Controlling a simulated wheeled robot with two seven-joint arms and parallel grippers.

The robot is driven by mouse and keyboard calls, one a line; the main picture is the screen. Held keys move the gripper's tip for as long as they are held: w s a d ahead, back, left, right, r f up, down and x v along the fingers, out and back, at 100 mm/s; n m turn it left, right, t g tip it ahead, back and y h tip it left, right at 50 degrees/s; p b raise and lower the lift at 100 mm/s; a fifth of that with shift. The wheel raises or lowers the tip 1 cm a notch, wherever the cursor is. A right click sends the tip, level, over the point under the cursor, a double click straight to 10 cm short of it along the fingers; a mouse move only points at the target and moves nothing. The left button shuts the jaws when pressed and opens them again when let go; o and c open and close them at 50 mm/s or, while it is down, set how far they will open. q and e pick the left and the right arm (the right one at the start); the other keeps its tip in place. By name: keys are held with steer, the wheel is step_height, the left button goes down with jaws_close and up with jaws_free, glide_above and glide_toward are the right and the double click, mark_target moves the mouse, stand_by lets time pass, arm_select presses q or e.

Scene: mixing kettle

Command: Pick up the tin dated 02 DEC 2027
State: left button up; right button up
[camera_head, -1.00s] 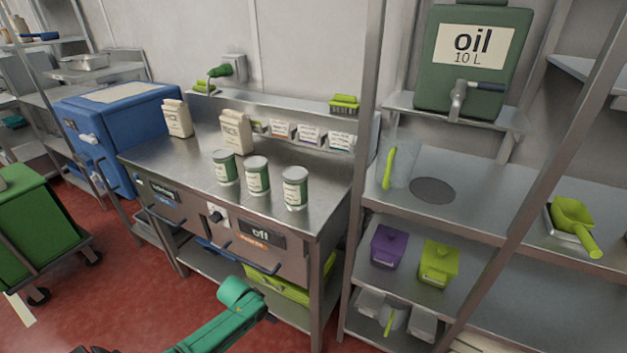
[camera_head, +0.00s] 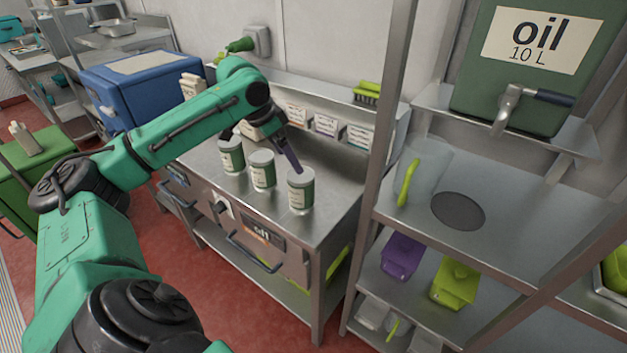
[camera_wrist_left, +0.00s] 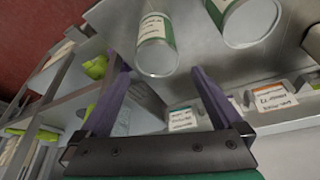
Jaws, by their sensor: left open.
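Three white tins with green labels stand upright in a row on the steel counter: a left tin (camera_head: 231,156), a middle tin (camera_head: 262,171) and a right tin (camera_head: 301,191). Their dates are too small to read. My left gripper (camera_head: 292,160) is above the counter just behind the right tin, with a dark purple finger showing. In the left wrist view the open gripper (camera_wrist_left: 158,70) has one tin (camera_wrist_left: 156,47) ahead, between the two fingers, and a second tin (camera_wrist_left: 245,22) to the side. I cannot tell whether a finger touches. My right gripper is out of view.
The steel counter (camera_head: 335,185) has free room right of the tins. Small labelled boxes (camera_head: 326,126) line its back ledge. A steel rack post (camera_head: 385,150) stands at its right. A blue box (camera_head: 140,85) is at the left and an oil container (camera_head: 530,60) at upper right.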

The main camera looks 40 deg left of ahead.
mark_target(296, 176)
arm_select(q)
steer(key=p+x, duration=0.1)
steer(key=x, duration=0.2)
steer(key=s+x, duration=0.1)
steer(key=x, duration=0.2)
steer(key=shift+d+f+p, duration=0.25)
steer(key=shift+f+p, duration=0.1)
steer(key=shift+f, duration=0.25)
steer(key=x, duration=0.2)
steer(key=p+x, duration=0.1)
steer(key=x, duration=0.2)
steer(key=shift+w+f+p, duration=0.2)
steer(key=shift+w+p, duration=0.1)
steer(key=shift+w, duration=0.1)
steer(key=shift+f, duration=0.4)
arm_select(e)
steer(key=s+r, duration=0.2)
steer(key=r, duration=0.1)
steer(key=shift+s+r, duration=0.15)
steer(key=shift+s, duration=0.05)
arm_select(q)
steer(key=shift+w+r, duration=0.1)
steer(key=shift+w, duration=0.05)
jaws_close()
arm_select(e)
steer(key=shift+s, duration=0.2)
